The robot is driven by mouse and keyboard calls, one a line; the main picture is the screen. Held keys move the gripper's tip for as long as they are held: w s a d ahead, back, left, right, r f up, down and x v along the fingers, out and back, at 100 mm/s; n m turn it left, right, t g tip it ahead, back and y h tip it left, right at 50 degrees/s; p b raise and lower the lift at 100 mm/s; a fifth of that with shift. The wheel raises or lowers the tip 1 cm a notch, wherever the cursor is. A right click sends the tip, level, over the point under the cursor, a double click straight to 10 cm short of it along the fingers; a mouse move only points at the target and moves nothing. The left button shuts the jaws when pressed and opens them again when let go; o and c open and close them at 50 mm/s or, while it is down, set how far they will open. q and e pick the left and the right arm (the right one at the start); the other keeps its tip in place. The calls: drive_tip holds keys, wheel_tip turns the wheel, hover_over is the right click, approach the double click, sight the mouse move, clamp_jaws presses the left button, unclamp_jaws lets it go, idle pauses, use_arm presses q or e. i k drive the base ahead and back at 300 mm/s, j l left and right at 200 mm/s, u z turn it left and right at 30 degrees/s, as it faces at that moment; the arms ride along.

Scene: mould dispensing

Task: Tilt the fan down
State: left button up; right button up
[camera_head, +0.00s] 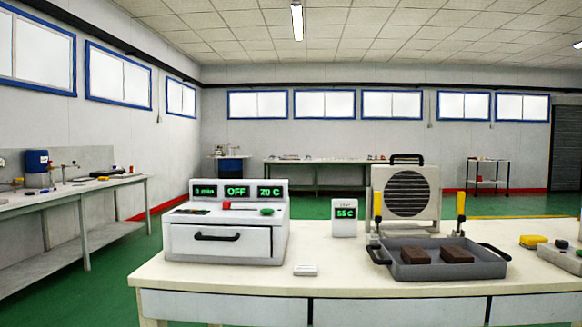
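The fan (406,197) is a pale box with a round, dark slatted grille facing me. It stands upright towards the back of the white table, right of the middle, with a black handle (406,159) on top. Two upright yellow-handled parts (461,205) stand at its left and right; I cannot tell if they belong to the fan. A grey tray (487,270) with black handles stands in front of the fan and hides part of its base. It holds two brown blocks (416,254). Neither of my grippers is in view.
A white machine (225,242) with a drawer and green displays stands at the left of the table (340,278). A small display box reading 55 C (344,214) stands left of the fan. A small white item (305,270) lies near the front edge. Yellow items (532,241) lie at the right.

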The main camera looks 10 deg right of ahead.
sight(410, 192)
drive_tip(key=i+j+u, duration=0.55)
drive_tip(key=u, duration=0.3)
drive_tip(key=i+u, duration=1.15)
drive_tip(key=i, duration=0.65)
drive_tip(key=i+z, duration=0.55)
drive_tip(key=z, duration=0.15)
drive_tip(key=i+j+z, duration=0.1)
drive_tip(key=i+z, duration=0.25)
drive_tip(key=i+l+z, duration=0.2)
drive_tip(key=z, duration=0.25)
drive_tip(key=i+z, duration=0.7)
drive_tip(key=z, duration=0.15)
drive_tip(key=i+z, duration=0.25)
drive_tip(key=i, duration=1.45)
drive_tip(key=i+z, duration=0.2)
drive_tip(key=i, duration=0.45)
drive_tip(key=i+j+z, duration=0.2)
drive_tip(key=i, duration=0.45)
drive_tip(key=i+l+z, duration=0.1)
drive_tip(key=z, duration=0.3)
drive_tip(key=i+z, duration=0.55)
drive_tip(key=z, duration=0.2)
drive_tip(key=i+j+z, duration=0.15)
drive_tip(key=z, duration=0.25)
drive_tip(key=i+l+z, duration=0.15)
drive_tip(key=i+z, duration=0.3)
drive_tip(key=i, duration=0.15)
drive_tip(key=i+j+z, duration=0.1)
drive_tip(key=i+z, duration=0.4)
drive_tip(key=i, duration=0.1)
